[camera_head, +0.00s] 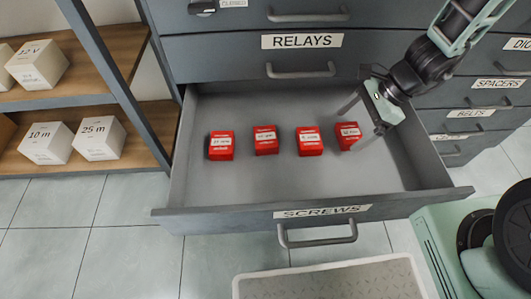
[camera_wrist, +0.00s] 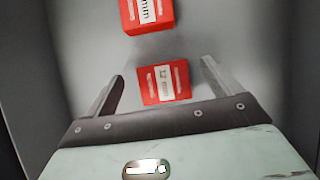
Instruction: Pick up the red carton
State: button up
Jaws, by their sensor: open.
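Several small red cartons with white labels stand in a row in the open drawer marked SCREWS (camera_head: 258,180). The rightmost red carton (camera_head: 348,136) is nearest my gripper (camera_head: 349,129). My gripper is open, reaching down into the drawer from the upper right. In the wrist view the same carton (camera_wrist: 165,83) shows between the two fingers of my gripper (camera_wrist: 162,72), with a gap on each side. I cannot tell whether the fingertips are down at its height. A second red carton (camera_wrist: 147,14) lies beyond it, cut by the top edge. The other cartons include the leftmost one (camera_head: 221,146).
Closed drawers, one marked RELAYS (camera_head: 302,41), rise behind the open drawer. A shelf (camera_head: 110,60) with white boxes (camera_head: 99,138) stands at the left. A pale tray (camera_head: 330,280) lies in front. The drawer floor left of the cartons is clear.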

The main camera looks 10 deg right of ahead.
aim_at(267, 136)
jog(key=shift+w+d+f, duration=0.15)
jog(key=shift+d+f, duration=0.05)
jog(key=shift+f, duration=0.5)
jog(key=shift+a+m, duration=0.3)
jog(key=shift+a, duration=0.05)
jog(key=a, duration=0.5)
jog(key=a+b, duration=0.1)
jog(key=a, duration=0.3)
jog(key=a+b, duration=0.1)
jog(key=a, duration=0.4)
jog(key=shift+w+a, duration=0.25)
jog(key=shift+a, duration=0.1)
jog(key=a, duration=0.3)
jog(key=a+b, duration=0.1)
jog(key=shift+a+f, duration=0.25)
jog(key=shift+a, duration=0.05)
jog(key=shift+w+a+f, duration=0.1)
jog(key=shift+a+f, duration=0.05)
jog(key=shift+f, duration=0.1)
jog(key=c, duration=1.1)
jog(key=shift+r, duration=0.1)
